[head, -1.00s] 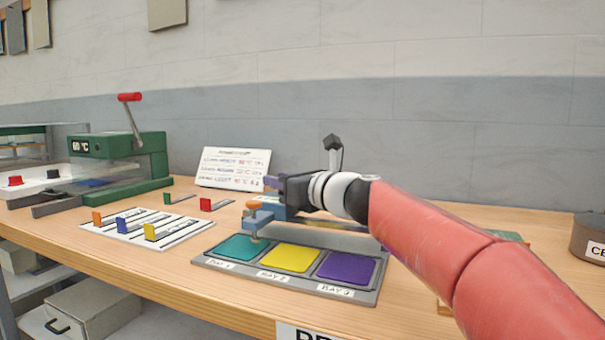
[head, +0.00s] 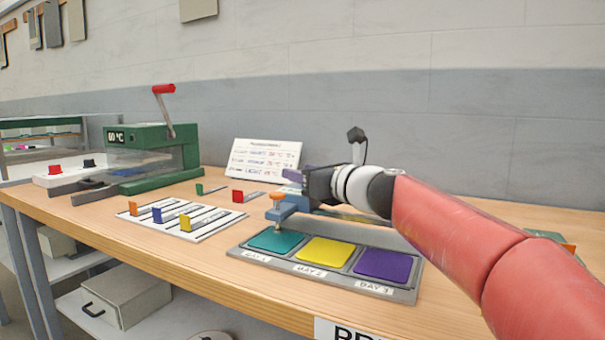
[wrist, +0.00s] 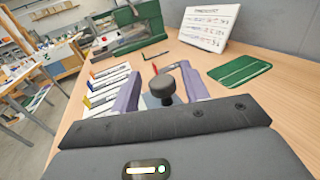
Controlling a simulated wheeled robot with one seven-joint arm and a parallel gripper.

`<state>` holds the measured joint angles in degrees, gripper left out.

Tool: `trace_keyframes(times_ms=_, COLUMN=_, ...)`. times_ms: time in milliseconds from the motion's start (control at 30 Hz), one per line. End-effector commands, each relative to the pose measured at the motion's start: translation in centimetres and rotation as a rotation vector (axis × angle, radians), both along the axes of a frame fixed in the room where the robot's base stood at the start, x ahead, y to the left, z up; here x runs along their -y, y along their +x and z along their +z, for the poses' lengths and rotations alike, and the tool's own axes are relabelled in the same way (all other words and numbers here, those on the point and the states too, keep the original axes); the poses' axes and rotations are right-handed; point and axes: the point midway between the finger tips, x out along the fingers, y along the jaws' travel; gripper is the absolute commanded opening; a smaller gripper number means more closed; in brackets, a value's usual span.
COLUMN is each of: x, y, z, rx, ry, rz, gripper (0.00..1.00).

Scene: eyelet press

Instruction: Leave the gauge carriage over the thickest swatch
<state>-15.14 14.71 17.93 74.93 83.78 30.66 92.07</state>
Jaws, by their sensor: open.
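The gauge carriage (head: 284,211), blue-grey with an orange knob, stands over the teal swatch (head: 275,240) in Bay 1. The yellow swatch (head: 325,251) lies in Bay 2 and the purple swatch (head: 382,265) in Bay 3, both uncovered. I cannot tell their thicknesses from here. My gripper (head: 294,176) is behind and just above the carriage, with purple fingers. In the wrist view my gripper (wrist: 160,86) is open, with a dark round knob (wrist: 161,86) between its fingers. I cannot tell whether the fingers touch it.
A white card with coloured tabs (head: 182,219) lies left of the swatch tray (head: 340,284). A green press (head: 150,153) with a red-handled lever stands at the back left. A printed board (head: 264,160) leans behind. A green plate (wrist: 239,70) lies on the bench in the wrist view.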

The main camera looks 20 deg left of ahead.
Motion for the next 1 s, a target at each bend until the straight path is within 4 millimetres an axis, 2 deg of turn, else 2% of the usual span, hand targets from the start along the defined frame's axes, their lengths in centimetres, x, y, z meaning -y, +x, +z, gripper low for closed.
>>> trace_keyframes(times_ms=300, x=4.8, y=-2.4, z=-0.1, rx=0.003, ry=0.0, rz=-0.004, gripper=0.45)
trace_keyframes(times_ms=433, x=6.0, y=-3.0, z=0.0, rx=0.002, ry=0.0, rz=-0.002, gripper=0.45)
trace_keyframes(times_ms=1000, x=6.4, y=-3.3, z=0.0, rx=0.0, ry=0.001, rz=0.001, gripper=0.45)
